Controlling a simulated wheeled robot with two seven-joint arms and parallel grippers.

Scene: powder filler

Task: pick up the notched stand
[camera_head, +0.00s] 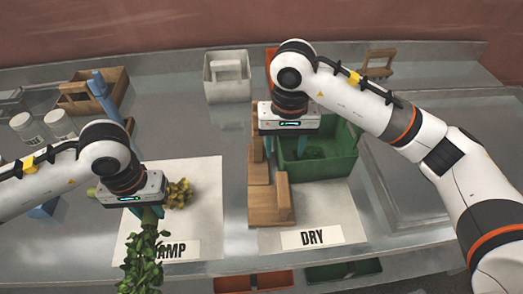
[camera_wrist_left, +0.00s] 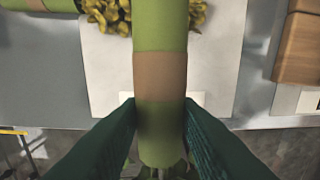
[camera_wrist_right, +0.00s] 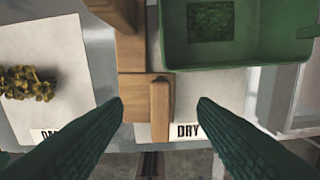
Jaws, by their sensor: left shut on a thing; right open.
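The notched stand (camera_head: 270,203) is a light brown wooden piece with upright blocks, on the left part of the DRY mat (camera_head: 338,222). In the right wrist view the stand (camera_wrist_right: 133,80) lies ahead of and partly between my fingers. My right gripper (camera_wrist_right: 160,101) is open and empty above it; whether it touches the wood cannot be told. My left gripper (camera_wrist_left: 160,103) is shut on a green stem with a brown band (camera_wrist_left: 160,75). Its leafy end (camera_head: 145,262) hangs over the front of the DAMP mat (camera_head: 132,225).
A green bin (camera_head: 335,160) stands right beside the stand. A yellowish plant bunch (camera_head: 179,193) lies on the DAMP mat. White jars (camera_head: 60,123), a wooden box (camera_head: 75,104) and a pale container (camera_head: 228,85) stand farther back. Orange and green bins (camera_head: 343,270) sit below the front edge.

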